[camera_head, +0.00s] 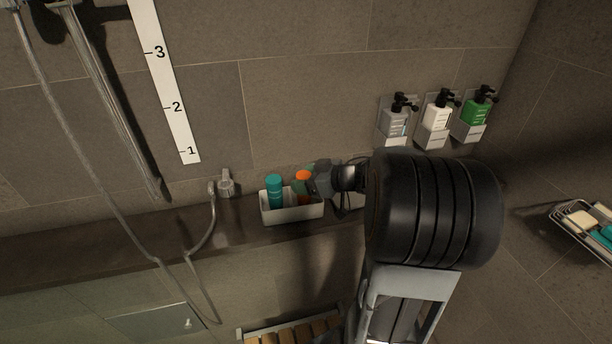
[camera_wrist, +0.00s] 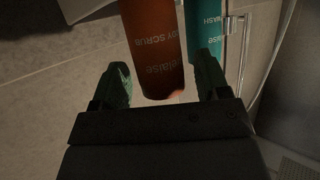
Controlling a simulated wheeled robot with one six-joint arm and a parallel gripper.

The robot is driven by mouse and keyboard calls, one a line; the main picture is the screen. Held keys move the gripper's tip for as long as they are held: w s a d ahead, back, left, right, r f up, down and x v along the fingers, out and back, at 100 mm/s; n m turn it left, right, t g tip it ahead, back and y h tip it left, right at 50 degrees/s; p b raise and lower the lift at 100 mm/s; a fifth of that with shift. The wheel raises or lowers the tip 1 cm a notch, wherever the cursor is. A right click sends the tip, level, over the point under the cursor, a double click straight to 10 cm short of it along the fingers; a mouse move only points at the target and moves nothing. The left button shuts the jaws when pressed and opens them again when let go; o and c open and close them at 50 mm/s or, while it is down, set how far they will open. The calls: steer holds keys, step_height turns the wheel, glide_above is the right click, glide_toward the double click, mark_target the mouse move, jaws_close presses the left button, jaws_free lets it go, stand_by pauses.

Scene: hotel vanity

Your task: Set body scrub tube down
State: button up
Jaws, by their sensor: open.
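The orange body scrub tube (camera_head: 302,176) stands in the right part of a small white bin (camera_head: 291,214) on the ledge; its base is hidden by the bin wall. In the wrist view the orange tube (camera_wrist: 152,45) shows its lettering between and just beyond the fingers. My gripper (camera_wrist: 161,85) is open, with a finger on each side of the tube and visible space at both sides. In the head view my gripper (camera_head: 316,183) reaches in from the right beside the tube and partly hides it.
A teal wash bottle (camera_head: 274,190) stands left in the bin; it shows close to the right finger in the wrist view (camera_wrist: 205,30). A tap (camera_head: 226,184) and hose are to the left. Wall dispensers (camera_head: 437,113) hang above right. A wire soap rack (camera_head: 582,228) is far right.

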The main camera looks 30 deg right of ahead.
steer(key=shift+r, duration=0.35)
steer(key=b+v, duration=0.1)
steer(key=v, duration=1)
steer(key=w+r+m+t+h, duration=0.4)
steer(key=w+r+m+h, duration=0.2)
steer(key=h, duration=0.5)
steer(key=s+a+f+m+g+y, duration=0.1)
steer(key=s+a+f+g+y, duration=0.2)
steer(key=s+a+f+g, duration=0.7)
steer(key=s+a+f, duration=0.1)
steer(key=s+a, duration=0.3)
steer(key=a, duration=0.1)
steer(key=shift+a+f, duration=0.2)
steer(key=shift+f, duration=0.15)
steer(key=shift+r, duration=0.1)
steer(key=shift+c, duration=0.3)
